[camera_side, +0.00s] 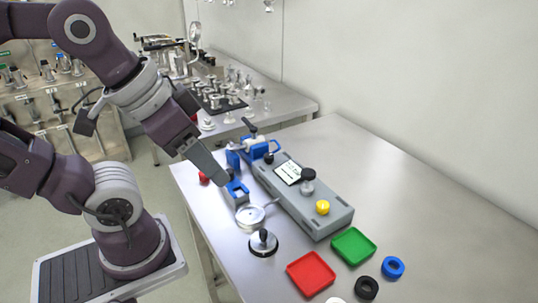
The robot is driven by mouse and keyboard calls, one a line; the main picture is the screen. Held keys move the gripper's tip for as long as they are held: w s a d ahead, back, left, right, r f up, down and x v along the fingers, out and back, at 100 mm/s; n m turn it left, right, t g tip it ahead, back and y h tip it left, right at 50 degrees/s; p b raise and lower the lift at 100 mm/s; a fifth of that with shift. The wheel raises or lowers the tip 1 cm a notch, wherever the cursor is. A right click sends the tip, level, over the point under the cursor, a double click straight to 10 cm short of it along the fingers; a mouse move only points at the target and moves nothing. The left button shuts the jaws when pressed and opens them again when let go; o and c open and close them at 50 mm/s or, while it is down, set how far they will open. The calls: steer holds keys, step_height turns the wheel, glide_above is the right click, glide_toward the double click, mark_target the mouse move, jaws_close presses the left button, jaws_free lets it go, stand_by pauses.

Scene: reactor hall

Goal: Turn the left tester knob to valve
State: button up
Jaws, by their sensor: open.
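The grey tester (334,220) lies lengthwise on the table, with a white label on its top. A black knob (308,174) on a pale base stands beside the label, and a yellow knob (322,207) sits closer to the camera. I cannot read the label or the knob settings. My gripper (220,181) is open, left of the tester and pointing down toward the table. It appears apart from both knobs and close to a small grey and blue block (238,191). Its fingertips are partly hidden by its own body.
A blue clamp (262,148) with a black handle is at the tester's far end. A round gauge (250,217) and black-knobbed disc (263,242) lie left of the tester. Red tray (311,274), green tray (353,246) and rings are in front. The table's right side is clear.

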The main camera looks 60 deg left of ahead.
steer(key=w+a+r+n+g, duration=0.1)
steer(key=w+a+n, duration=0.15)
steer(key=w, duration=0.35)
steer(key=n+g, duration=0.5)
steer(key=n, duration=0.7)
glide_above(269, 155)
step_height(269, 155, down, 11)
steer(key=shift+r, duration=0.1)
steer(key=shift+n, duration=0.25)
step_height(269, 155, down, 7)
steer(key=shift+a+r, duration=0.1)
steer(key=shift+a, duration=0.05)
steer(key=shift+f, duration=0.3)
steer(key=shift+c, duration=0.5)
jaws_close()
